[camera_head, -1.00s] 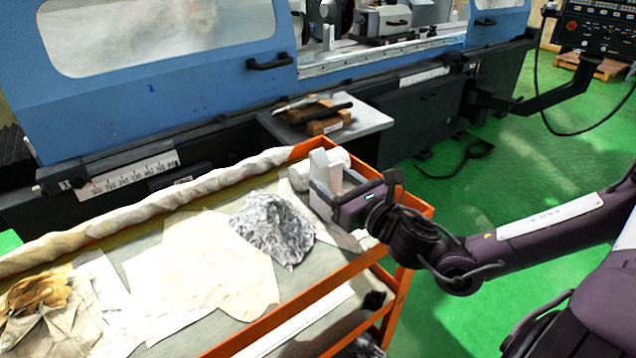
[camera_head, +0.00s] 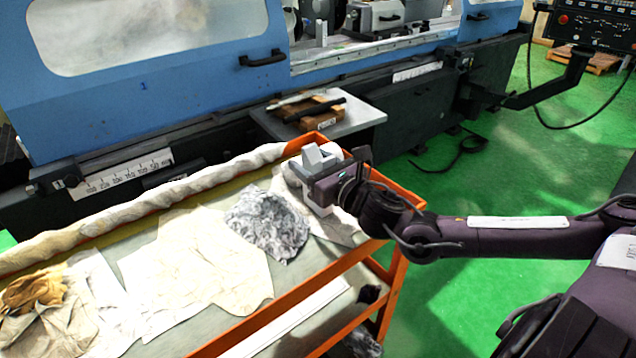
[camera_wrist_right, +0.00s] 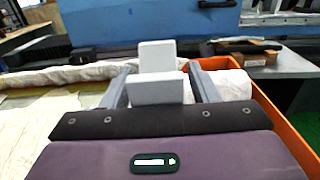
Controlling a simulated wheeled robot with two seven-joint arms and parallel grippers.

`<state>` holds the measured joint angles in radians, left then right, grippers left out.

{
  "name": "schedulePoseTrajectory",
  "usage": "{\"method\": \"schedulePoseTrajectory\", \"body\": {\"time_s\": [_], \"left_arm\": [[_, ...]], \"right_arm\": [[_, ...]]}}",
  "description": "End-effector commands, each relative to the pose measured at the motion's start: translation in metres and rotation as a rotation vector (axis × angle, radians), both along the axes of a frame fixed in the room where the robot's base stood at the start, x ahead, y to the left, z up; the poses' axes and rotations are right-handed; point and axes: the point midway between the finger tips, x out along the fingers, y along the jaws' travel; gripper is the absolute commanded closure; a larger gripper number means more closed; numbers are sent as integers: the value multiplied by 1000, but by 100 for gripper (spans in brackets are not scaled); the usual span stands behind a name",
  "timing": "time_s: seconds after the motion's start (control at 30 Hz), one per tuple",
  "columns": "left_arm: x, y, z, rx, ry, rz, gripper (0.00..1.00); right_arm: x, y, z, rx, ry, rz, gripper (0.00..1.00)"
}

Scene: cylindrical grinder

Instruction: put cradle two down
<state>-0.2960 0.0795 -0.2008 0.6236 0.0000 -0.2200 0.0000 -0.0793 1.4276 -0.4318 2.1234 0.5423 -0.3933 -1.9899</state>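The cradle (camera_head: 313,156) is a pale grey block with upright plates. In the right wrist view, two plates of the cradle (camera_wrist_right: 157,90) stand between the fingers, one behind the other. My right gripper (camera_head: 312,168) is over the far right end of the orange-framed cart (camera_head: 300,290). My left gripper is not in view.
A white roll (camera_wrist_right: 237,85) lies right beside the right finger. A crumpled grey cloth (camera_head: 268,222) and pale sheets (camera_head: 200,262) cover the cart's middle. A long wrapped roll (camera_head: 130,210) runs along its back edge. The blue grinder (camera_head: 150,95) stands behind.

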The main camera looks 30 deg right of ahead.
Motion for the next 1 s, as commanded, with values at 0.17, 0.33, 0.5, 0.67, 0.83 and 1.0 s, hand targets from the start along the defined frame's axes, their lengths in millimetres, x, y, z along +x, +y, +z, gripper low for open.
{"method": "schedulePoseTrajectory", "body": {"time_s": [0.17, 0.33, 0.5, 0.67, 0.83, 1.0], "left_arm": [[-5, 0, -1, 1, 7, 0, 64], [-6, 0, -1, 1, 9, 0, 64], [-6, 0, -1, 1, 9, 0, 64], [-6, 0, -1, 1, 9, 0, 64], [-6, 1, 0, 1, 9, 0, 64], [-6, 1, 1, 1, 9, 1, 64]], "right_arm": [[0, 0, 0, 0, 0, 0, 69], [0, 0, 0, 0, 0, 0, 91], [0, 0, 0, 1, 0, 0, 100], [0, 0, 3, 2, -7, 0, 100], [0, 0, 4, 0, -6, 0, 100], [0, -1, 15, -1, -7, 0, 100]]}}
